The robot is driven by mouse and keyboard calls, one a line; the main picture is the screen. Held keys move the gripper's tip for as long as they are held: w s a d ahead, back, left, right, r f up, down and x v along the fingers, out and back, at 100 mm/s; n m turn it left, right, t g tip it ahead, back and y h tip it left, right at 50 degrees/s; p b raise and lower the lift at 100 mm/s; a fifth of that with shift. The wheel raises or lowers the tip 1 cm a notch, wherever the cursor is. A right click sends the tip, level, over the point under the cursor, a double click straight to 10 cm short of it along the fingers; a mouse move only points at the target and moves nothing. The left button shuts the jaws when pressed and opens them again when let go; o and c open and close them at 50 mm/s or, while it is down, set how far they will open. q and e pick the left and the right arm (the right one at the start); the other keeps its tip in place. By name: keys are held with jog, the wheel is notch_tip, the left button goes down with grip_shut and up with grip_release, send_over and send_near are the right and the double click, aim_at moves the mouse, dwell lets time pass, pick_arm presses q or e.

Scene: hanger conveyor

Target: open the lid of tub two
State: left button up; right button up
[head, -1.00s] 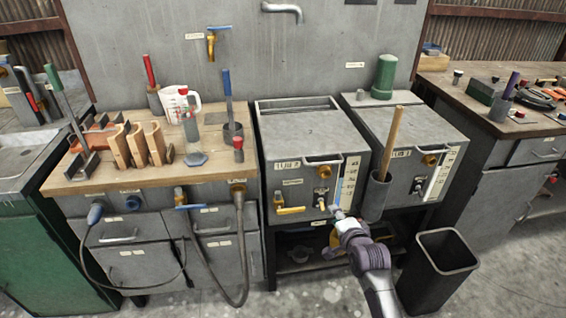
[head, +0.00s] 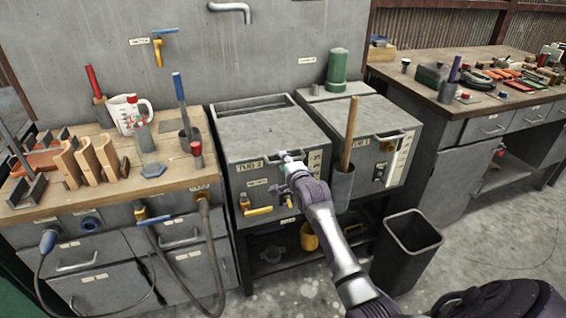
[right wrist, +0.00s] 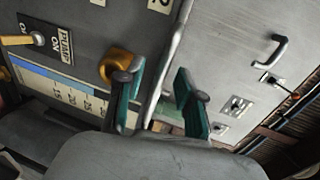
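Tub two (head: 236,182) is the left of two grey metal tubs in the head view, marked by a label on its front. Its flat grey lid (head: 265,128) lies closed on top. My right gripper (head: 291,157) is at the upper front of tub two, by the lid's front edge, and hides the lid handle in the head view. In the right wrist view its teal fingers (right wrist: 158,88) are apart, with a thin grey edge or bar between them; contact cannot be told. A brass fitting (right wrist: 115,65) is close to one finger. My left gripper is not in view.
Tub one (head: 372,120) stands to the right, with a grey holder (head: 341,188) and wooden-handled tool in front. A black bin (head: 407,245) stands on the floor. A workbench (head: 115,195) with tools is on the left, another (head: 455,105) on the right.

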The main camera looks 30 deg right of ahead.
jog(key=shift+w+d+f, duration=0.1)
jog(key=shift+w+d, duration=0.05)
jog(key=shift+w, duration=0.45)
grip_shut()
